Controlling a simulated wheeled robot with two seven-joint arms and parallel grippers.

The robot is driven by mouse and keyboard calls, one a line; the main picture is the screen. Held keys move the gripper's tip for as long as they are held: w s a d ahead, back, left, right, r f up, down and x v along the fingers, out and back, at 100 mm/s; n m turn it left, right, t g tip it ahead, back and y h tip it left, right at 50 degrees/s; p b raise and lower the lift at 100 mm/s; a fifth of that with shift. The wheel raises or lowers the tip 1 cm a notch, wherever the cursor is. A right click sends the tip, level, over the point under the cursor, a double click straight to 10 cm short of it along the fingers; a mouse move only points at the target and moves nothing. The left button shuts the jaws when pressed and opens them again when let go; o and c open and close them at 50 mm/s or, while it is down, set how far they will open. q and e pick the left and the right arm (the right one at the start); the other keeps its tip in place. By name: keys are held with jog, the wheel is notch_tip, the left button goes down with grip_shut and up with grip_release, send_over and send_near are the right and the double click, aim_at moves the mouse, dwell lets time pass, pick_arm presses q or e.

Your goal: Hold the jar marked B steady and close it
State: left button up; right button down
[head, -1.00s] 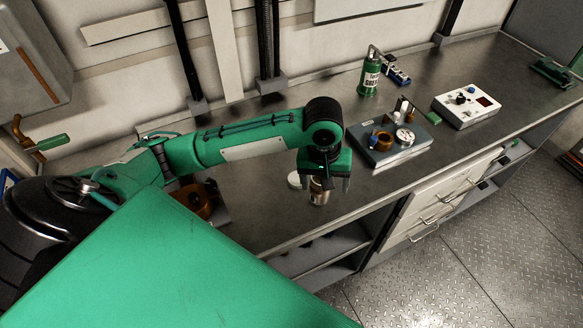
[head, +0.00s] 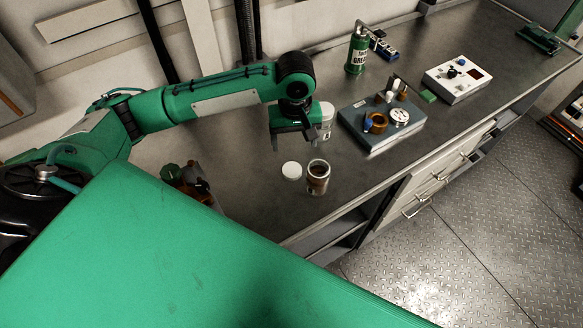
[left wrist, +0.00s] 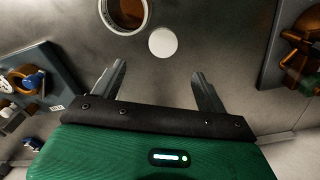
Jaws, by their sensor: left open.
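An open glass jar (head: 318,179) with brown contents stands upright near the front edge of the bench. Its mouth shows at the top of the left wrist view (left wrist: 124,12). A round white lid (head: 291,170) lies on the bench just left of it, also in the left wrist view (left wrist: 162,43). A second jar with a white top (head: 327,115) stands behind, partly hidden by my gripper. I cannot read a letter on either jar. My left gripper (head: 293,145) is open and empty, above and behind the open jar and lid. My right gripper is not in view.
A blue-grey board (head: 372,137) with small parts stands to the right. Behind are a green grease canister (head: 357,52) and a white control box (head: 458,77). An orange-brown object (head: 190,182) stands left. Bench around the lid is clear.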

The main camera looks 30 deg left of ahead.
pick_arm(q)
send_over(292, 169)
jog(key=f, duration=0.5)
jog(key=shift+w+d+f+p, duration=0.1)
jog(key=shift+d+f+p, duration=0.2)
jog(key=shift+p, duration=0.1)
jog(key=shift+f, duration=0.25)
jog(key=shift+a+f+p, duration=0.1)
jog(key=shift+f+p, duration=0.3)
jog(key=f, duration=0.1)
jog(key=f+p, duration=0.1)
jog(key=f, duration=0.1)
jog(key=shift+s+a+f, duration=0.2)
jog(key=shift+f, duration=0.5)
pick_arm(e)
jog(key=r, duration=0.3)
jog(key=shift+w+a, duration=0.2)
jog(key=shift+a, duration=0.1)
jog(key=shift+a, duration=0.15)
pick_arm(q)
jog(key=c, duration=1)
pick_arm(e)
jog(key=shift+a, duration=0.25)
